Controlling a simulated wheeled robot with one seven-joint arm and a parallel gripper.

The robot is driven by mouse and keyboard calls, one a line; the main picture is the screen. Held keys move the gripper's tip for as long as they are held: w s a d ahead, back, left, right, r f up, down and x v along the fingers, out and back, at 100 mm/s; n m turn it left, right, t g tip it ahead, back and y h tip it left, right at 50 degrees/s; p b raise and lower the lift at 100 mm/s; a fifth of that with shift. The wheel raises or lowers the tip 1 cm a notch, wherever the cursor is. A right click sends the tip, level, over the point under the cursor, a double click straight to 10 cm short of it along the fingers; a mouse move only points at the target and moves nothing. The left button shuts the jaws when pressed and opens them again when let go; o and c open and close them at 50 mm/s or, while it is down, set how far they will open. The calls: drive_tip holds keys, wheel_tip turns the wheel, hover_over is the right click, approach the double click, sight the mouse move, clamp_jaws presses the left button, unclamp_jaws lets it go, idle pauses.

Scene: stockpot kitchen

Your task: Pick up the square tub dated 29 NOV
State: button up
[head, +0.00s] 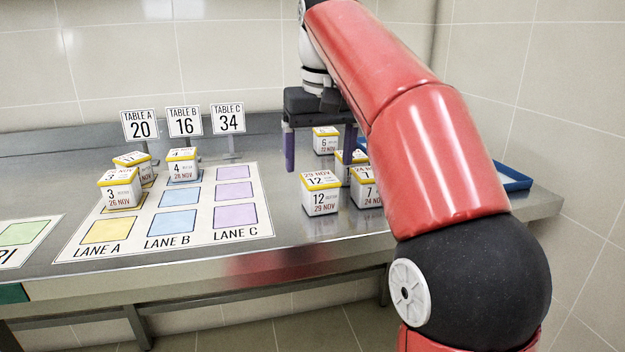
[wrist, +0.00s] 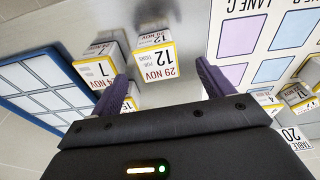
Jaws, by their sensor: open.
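The square tub dated 29 NOV (head: 320,203) is white with a yellow band, marked 12, and stands upright on the steel counter right of lane C. It also shows in the wrist view (wrist: 155,66), between the finger lines. My gripper (head: 319,163) is open and empty. Its two purple fingers point down above and behind this tub in the head view, apart from it. In the wrist view the fingers (wrist: 162,74) lie either side of the tub's yellow edge.
A tub marked 7, 24 NOV (head: 369,194) stands close on the right. A tub marked 6 (head: 325,141) stands behind, and another is partly hidden by my finger. A blue tray (head: 516,181) lies far right. The lane mat (head: 200,245) with several tubs and table signs (head: 184,120) is left.

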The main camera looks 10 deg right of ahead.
sight(320, 177)
drive_tip(key=shift+w+f, duration=0.25)
drive_tip(key=shift+w+d+f+b, duration=0.1)
drive_tip(key=shift+w+f+b, duration=0.15)
drive_tip(key=shift+f, duration=0.9)
drive_tip(key=shift+w+d+f+b, duration=0.15)
drive_tip(key=shift+f+b, duration=0.15)
drive_tip(key=shift+f, duration=0.85)
drive_tip(key=shift+w+a+f+b, duration=0.1)
drive_tip(key=shift+w+f+b, duration=0.15)
drive_tip(key=shift+f, duration=0.9)
drive_tip(key=shift+c, duration=0.4)
drive_tip(key=c, duration=1.1)
drive_tip(key=shift+o, duration=0.2)
drive_tip(key=shift+r, duration=0.2)
